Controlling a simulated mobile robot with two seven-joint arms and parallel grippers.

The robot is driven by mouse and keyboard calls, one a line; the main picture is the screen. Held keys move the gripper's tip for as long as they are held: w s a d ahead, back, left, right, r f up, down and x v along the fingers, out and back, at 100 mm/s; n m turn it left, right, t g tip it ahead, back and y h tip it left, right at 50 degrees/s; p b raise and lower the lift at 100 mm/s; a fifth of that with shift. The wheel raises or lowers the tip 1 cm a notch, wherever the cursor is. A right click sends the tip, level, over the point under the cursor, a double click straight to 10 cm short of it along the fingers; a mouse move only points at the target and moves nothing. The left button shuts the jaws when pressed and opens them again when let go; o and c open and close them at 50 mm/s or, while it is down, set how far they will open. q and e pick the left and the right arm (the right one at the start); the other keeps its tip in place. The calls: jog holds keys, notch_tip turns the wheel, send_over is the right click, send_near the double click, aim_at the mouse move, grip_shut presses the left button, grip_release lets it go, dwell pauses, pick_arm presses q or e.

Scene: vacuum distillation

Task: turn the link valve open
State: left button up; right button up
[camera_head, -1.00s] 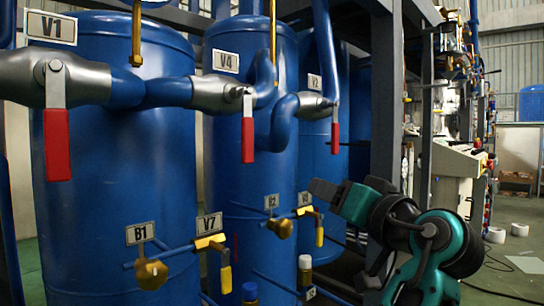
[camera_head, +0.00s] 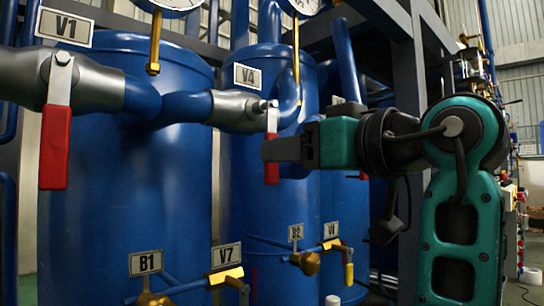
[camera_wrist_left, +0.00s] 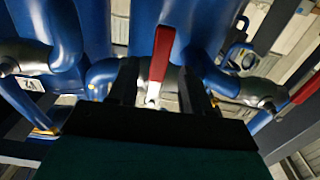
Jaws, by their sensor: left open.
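Several valves with silver bodies and red-sleeved levers sit on the blue pipes. None carries a readable "link" label. The lever near the V4 plate (camera_head: 248,76) hangs straight down, its red sleeve (camera_head: 271,175) partly hidden by my left gripper (camera_head: 287,150). In the left wrist view this red lever (camera_wrist_left: 162,48) stands between the two dark fingers of my left gripper (camera_wrist_left: 161,80), which is open, with gaps on both sides. Another red lever (camera_head: 55,148) hangs straight down below the V1 plate (camera_head: 65,27). My right gripper is not in view.
Blue tanks (camera_head: 120,190) stand close behind the levers. Small yellow-handled valves (camera_head: 226,276) are lower down, near the V7 plate (camera_head: 227,255). A dark steel frame post (camera_head: 425,60) rises behind my arm. Gauges hang along the top edge.

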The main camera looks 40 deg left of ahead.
pick_arm(q)
jog(key=shift+w+a, duration=0.2)
jog(key=shift+a, duration=2.05)
grip_shut()
